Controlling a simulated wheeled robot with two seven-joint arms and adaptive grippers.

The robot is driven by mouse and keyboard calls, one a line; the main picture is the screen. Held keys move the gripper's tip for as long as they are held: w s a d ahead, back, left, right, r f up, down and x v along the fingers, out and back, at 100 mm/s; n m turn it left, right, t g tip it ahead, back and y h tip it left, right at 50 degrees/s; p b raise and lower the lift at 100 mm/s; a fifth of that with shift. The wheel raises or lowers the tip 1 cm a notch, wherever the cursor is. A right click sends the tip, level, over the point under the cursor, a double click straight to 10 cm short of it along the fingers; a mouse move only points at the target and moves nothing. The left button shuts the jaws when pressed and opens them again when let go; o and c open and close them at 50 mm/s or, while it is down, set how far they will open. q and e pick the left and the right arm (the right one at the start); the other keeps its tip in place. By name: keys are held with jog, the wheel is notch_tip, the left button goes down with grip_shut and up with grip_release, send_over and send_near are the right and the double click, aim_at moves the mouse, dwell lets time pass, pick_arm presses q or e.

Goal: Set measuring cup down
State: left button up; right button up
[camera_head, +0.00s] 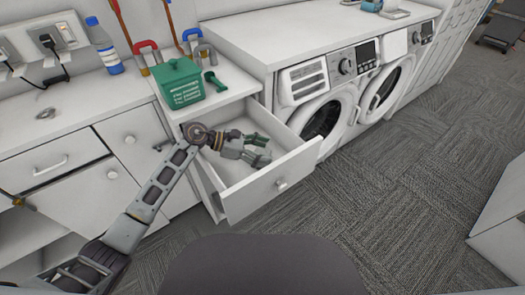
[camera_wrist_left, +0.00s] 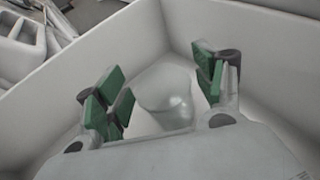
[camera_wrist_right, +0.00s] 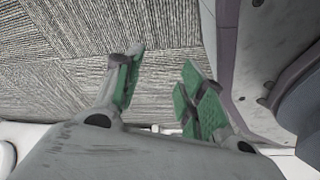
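My left gripper (camera_head: 257,149) reaches down into the open white drawer (camera_head: 268,189). In the left wrist view, its green-padded fingers (camera_wrist_left: 160,90) are spread apart. A pale, rounded, cup-like thing (camera_wrist_left: 165,92), which looks like the measuring cup, sits low in the drawer between and beyond the fingertips. I see no clear contact between the pads and it. In the head view, the gripper hides it. My right gripper (camera_wrist_right: 158,88) is open and empty above the carpet and is out of the head view.
A green box (camera_head: 178,84) and a green scoop (camera_head: 216,82) stand on the counter behind the drawer. A blue-capped bottle (camera_head: 105,47) is at the back left. Two washing machines (camera_head: 322,112) stand to the right. The drawer walls surround my left gripper.

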jog(key=shift+s+f, duration=0.1)
jog(key=shift+s, duration=0.15)
jog(key=shift+d, duration=0.1)
pick_arm(q)
jog(key=shift+r, duration=0.25)
jog(key=shift+r+p, duration=0.45)
jog(key=shift+p, duration=0.3)
jog(key=shift+a, duration=0.35)
jog(key=v, duration=1.1)
jog(key=shift+b, duration=0.3)
pick_arm(e)
jog(key=shift+s+d+f, duration=0.15)
jog(key=shift+s+d, duration=0.1)
jog(key=shift+s, duration=0.25)
jog(key=shift+s+d+f, duration=0.1)
jog(key=shift+s+d, duration=0.15)
jog(key=shift+s, duration=0.2)
pick_arm(q)
jog(key=shift+a, duration=0.15)
pick_arm(e)
jog(key=shift+w, duration=0.2)
jog(key=shift+w+r, duration=0.1)
jog(key=shift+w, duration=0.25)
